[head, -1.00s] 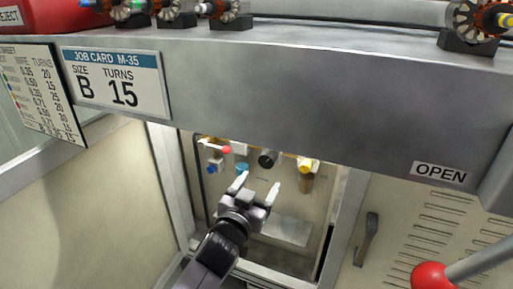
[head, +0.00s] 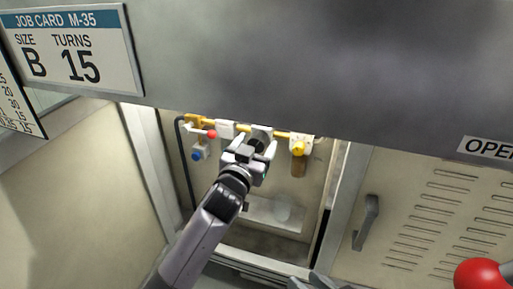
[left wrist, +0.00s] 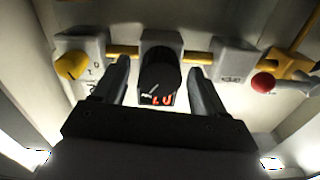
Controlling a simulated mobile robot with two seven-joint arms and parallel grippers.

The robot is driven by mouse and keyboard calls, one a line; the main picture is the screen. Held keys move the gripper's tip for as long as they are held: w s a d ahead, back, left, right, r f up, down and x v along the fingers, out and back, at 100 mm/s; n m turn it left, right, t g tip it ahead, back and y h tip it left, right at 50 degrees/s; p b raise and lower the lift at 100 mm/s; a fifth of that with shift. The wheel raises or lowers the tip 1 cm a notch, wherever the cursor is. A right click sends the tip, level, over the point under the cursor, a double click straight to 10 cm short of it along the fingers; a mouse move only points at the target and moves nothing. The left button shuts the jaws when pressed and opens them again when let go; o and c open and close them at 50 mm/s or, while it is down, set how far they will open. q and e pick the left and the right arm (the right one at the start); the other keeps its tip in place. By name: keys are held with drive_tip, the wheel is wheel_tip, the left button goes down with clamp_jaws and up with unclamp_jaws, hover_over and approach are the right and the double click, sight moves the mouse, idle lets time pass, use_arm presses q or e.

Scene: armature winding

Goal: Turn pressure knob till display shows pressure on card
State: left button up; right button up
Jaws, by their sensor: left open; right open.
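The black pressure knob (left wrist: 160,72) sits on a grey regulator body in the left wrist view, with a small display (left wrist: 158,99) showing red digits beside it. The digits are partly covered by the knob and I cannot read them surely. My left gripper (head: 251,147) is open, with one finger on each side of the knob; contact is not clear. The job card (head: 72,52) reads M-35, size B, turns 15. A second card with a table (head: 15,105) is cut off at the left edge. My right gripper (head: 316,281) shows only partly at the bottom edge.
A yellow knob (head: 299,148) and a red-tipped lever valve (head: 211,134) flank the regulator inside the open recess. A grey beam (head: 300,70) hangs over it. A vented door (head: 430,205) with a handle and a red ball lever (head: 482,274) stand to the right.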

use_arm(q)
drive_tip(key=shift+w+d, duration=0.1)
drive_tip(key=shift+w, duration=0.3)
drive_tip(key=c, duration=1)
drive_tip(key=shift+c, duration=0.2)
drive_tip(key=shift+m, duration=0.3)
